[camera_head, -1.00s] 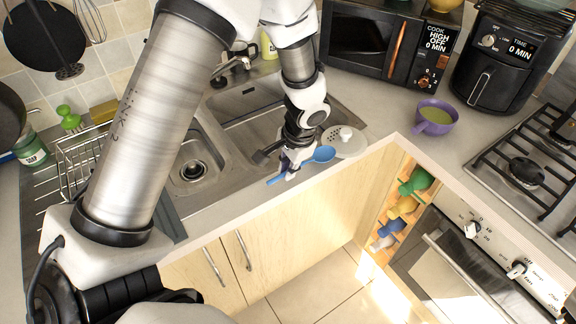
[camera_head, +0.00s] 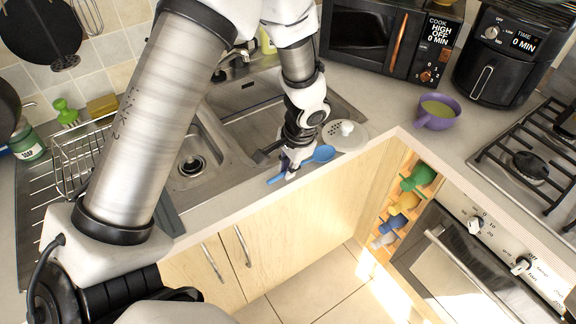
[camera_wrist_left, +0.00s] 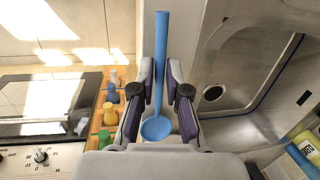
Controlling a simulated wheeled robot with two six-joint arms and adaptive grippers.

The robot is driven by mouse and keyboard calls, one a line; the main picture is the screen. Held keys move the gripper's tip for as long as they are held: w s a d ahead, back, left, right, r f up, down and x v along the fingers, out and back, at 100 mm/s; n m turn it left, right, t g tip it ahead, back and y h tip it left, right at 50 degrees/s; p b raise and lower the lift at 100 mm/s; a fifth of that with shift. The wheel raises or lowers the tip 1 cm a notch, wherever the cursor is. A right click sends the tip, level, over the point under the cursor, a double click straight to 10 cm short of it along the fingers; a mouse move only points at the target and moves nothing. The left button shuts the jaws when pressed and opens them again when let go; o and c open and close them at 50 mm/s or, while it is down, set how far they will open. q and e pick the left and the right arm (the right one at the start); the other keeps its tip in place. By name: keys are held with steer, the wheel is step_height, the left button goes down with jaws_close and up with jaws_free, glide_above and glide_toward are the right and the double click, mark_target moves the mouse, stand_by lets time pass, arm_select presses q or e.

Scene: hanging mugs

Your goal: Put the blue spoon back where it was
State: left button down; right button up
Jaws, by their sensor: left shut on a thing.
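The blue spoon (camera_head: 321,154) is held in my left gripper (camera_head: 291,168) at the front edge of the counter, before the sink. Its bowl points right and its handle sticks out to the lower left. In the left wrist view the spoon (camera_wrist_left: 162,60) lies lengthwise between the two fingers of my left gripper (camera_wrist_left: 161,72), with the bowl nearer the wrist. I cannot tell whether the spoon touches the counter. My right gripper is not in view.
A white holed lid (camera_head: 352,139) lies close to the right of the spoon. A purple mug (camera_head: 435,122) with green content stands farther right, near the hob (camera_head: 530,165). A metal sink (camera_head: 245,125) lies behind my gripper. The counter between lid and mug is clear.

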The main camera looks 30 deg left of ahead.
arm_select(q)
steer(key=shift+f+b, duration=0.3)
steer(key=shift+f, duration=0.1)
steer(key=c, duration=1.1)
jaws_free()
steer(key=shift+o, duration=0.4)
steer(key=shift+o, duration=1.3)
steer(key=shift+r, duration=0.1)
step_height(320, 180, up, 12)
steer(key=d, duration=0.2)
steer(key=shift+d, duration=0.15)
steer(key=shift+f, duration=0.2)
